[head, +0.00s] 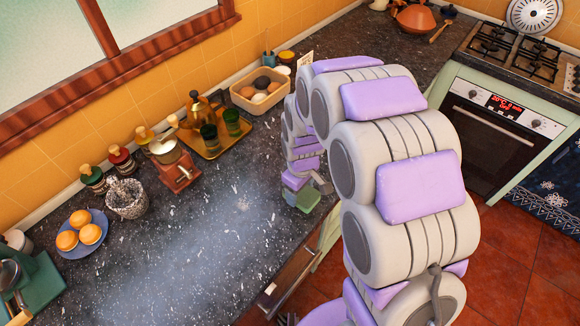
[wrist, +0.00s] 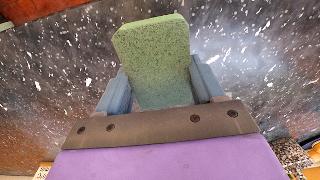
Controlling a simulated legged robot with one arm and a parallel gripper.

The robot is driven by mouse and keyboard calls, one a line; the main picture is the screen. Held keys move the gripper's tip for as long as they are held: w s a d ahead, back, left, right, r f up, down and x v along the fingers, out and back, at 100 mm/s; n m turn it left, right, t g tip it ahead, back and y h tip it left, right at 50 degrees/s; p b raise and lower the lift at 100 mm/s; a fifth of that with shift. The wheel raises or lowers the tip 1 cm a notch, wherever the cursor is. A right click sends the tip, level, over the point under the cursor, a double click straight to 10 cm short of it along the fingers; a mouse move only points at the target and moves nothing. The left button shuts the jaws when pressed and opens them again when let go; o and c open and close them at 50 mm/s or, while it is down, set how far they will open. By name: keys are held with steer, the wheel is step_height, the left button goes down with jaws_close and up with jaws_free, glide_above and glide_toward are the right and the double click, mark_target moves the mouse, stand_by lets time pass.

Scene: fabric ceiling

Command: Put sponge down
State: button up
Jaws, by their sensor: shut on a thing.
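The green speckled sponge (wrist: 153,58) is between the two blue-grey fingers of my gripper (wrist: 158,88) in the wrist view, which are shut on it. In the head view the sponge (head: 302,199) shows below my gripper (head: 312,186), over the front edge area of the dark speckled countertop (head: 200,235). I cannot tell whether the sponge touches the counter. Part of the gripper is hidden behind my arm links.
A wooden coffee grinder (head: 176,172), a tray with glasses (head: 222,140) and an egg basket (head: 258,95) stand along the back. The front middle of the counter is clear.

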steer(key=w+a, duration=0.1)
steer(key=w, duration=0.3)
steer(key=w+a+f+b, duration=0.1)
steer(key=w+a, duration=0.1)
steer(key=w, duration=0.2)
steer(key=w+a+b, duration=0.1)
steer(key=w, duration=0.3)
steer(key=shift+w+a+f, duration=0.15)
steer(key=shift+a+f, duration=0.05)
step_height(320, 180, down, 4)
steer(key=shift+r+b, duration=0.25)
steer(key=shift+b, duration=0.3)
steer(key=o, duration=0.9)
steer(key=shift+o, duration=0.2)
steer(key=shift+r, duration=0.1)
